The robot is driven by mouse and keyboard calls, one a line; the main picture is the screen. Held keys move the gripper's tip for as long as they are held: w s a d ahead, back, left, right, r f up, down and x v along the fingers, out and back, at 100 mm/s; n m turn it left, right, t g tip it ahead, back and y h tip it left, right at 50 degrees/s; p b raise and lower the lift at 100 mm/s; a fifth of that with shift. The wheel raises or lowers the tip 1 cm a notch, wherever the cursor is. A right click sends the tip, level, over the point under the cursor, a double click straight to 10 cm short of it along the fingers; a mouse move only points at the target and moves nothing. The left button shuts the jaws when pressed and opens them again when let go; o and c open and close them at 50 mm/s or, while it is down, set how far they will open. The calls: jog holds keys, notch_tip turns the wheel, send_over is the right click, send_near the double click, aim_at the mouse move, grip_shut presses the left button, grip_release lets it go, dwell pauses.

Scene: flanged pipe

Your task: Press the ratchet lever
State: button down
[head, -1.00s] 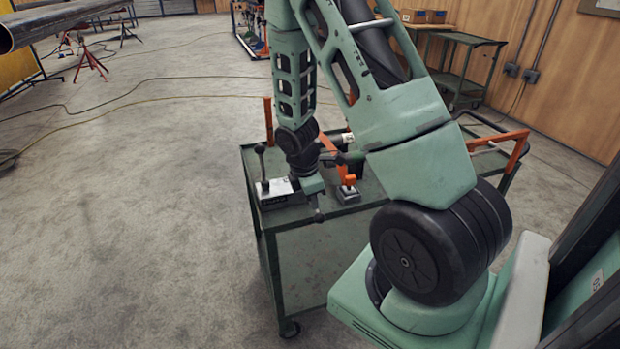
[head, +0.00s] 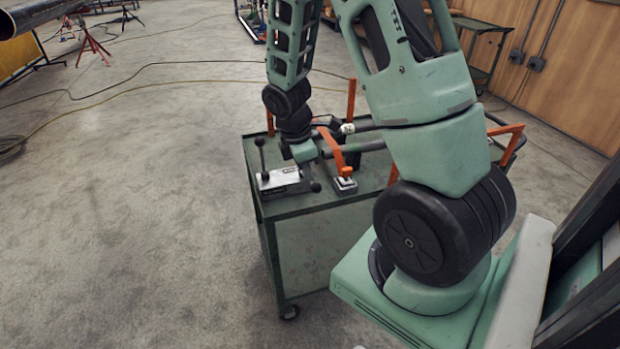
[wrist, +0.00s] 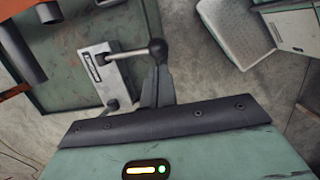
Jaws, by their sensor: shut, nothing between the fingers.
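A grey metal ratchet box (head: 284,181) sits at the near left corner of the green cart. An upright lever with a black ball knob (head: 260,142) stands at its left end. A second lever's black knob (head: 315,187) sticks out at its right. In the wrist view, a bright rod runs from the box (wrist: 95,72) to a black ball knob (wrist: 157,50). My gripper (head: 309,172) is just above the box's right end, partly hidden in the head view. Its fingers (wrist: 157,78) are together and empty, their tips close to that ball knob; I cannot tell whether they touch.
An orange handle (head: 333,150) on a small block stands just right of my gripper. Dark bars lie behind it, and orange posts (head: 351,100) rise from the cart (head: 330,222). Open concrete floor lies left of the cart, with cables across it.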

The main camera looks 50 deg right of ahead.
jog(key=shift+s+a+r, duration=0.1)
jog(key=shift+a+r, duration=0.15)
jog(key=shift+r, duration=0.65)
jog(key=shift+a+r, duration=0.25)
jog(key=shift+r, duration=0.65)
jog(key=s+a+r+m+t+y, duration=0.1)
jog(key=a+r, duration=0.2)
jog(key=a, duration=0.7)
jog(key=s+a+r+m, duration=0.1)
jog(key=s+a+r, duration=0.15)
jog(key=a, duration=0.65)
jog(key=s+a+r+m+y, duration=0.1)
jog(key=s+a+r, duration=0.3)
jog(key=s+a, duration=0.8)
jog(key=shift+a+m+y, duration=0.3)
jog(key=shift+a+m, duration=0.1)
jog(key=shift+m, duration=0.1)
jog(key=shift+s, duration=0.1)
